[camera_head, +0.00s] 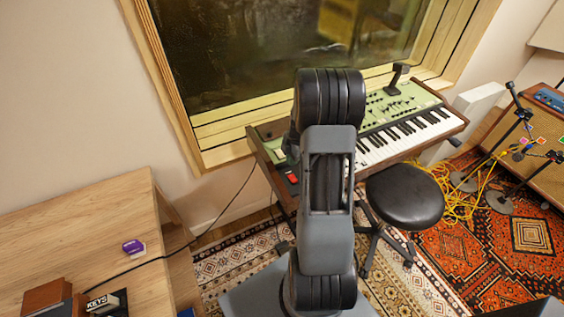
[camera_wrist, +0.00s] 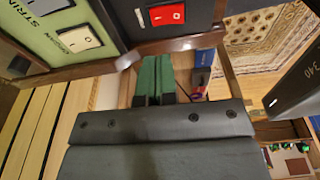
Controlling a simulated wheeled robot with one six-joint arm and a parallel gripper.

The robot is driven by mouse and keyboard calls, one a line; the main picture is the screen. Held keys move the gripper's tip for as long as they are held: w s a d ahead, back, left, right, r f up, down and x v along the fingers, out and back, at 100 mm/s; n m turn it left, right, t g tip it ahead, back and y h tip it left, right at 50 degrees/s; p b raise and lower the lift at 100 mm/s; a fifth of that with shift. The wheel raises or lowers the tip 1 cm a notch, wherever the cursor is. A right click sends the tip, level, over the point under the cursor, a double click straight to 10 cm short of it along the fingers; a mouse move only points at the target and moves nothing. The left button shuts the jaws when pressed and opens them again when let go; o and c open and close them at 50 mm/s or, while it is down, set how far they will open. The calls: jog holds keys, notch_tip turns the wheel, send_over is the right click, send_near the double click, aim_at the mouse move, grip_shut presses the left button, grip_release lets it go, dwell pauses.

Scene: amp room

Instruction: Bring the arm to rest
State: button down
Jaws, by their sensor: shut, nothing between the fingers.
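My arm (camera_head: 327,200) stands upright in the middle of the head view, in front of the left part of the keyboard. My gripper shows in the wrist view as two dark green fingers (camera_wrist: 153,66) pressed together beyond a grey body, with nothing between them. In the head view my gripper is mostly hidden behind the arm.
A green-panelled keyboard (camera_head: 386,108) with a red switch (camera_wrist: 167,15) stands under the window (camera_head: 250,50). A black stool (camera_head: 405,196) is right of my arm. Yellow cables (camera_head: 458,200) lie at right.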

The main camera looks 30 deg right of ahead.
jog(key=shift+m, duration=1.2)
jog(key=m, duration=0.1)
jog(key=s+m, duration=0.1)
jog(key=m, duration=0.1)
jog(key=s+a+m, duration=0.1)
jog(key=m, duration=0.1)
jog(key=shift+s+a+f+g, duration=0.1)
jog(key=shift+s+f+g, duration=0.15)
jog(key=shift+g, duration=0.15)
jog(key=s+a+r+m+t+h, duration=0.1)
jog(key=s+a+r+m, duration=0.3)
jog(key=a+r, duration=0.5)
jog(key=s+a+r+m+t, duration=0.3)
jog(key=s+a+r+m, duration=0.1)
jog(key=a+r, duration=0.5)
jog(key=shift+s+a+m+h, duration=0.4)
jog(key=shift+s+a, duration=0.4)
jog(key=shift+s, duration=0.1)
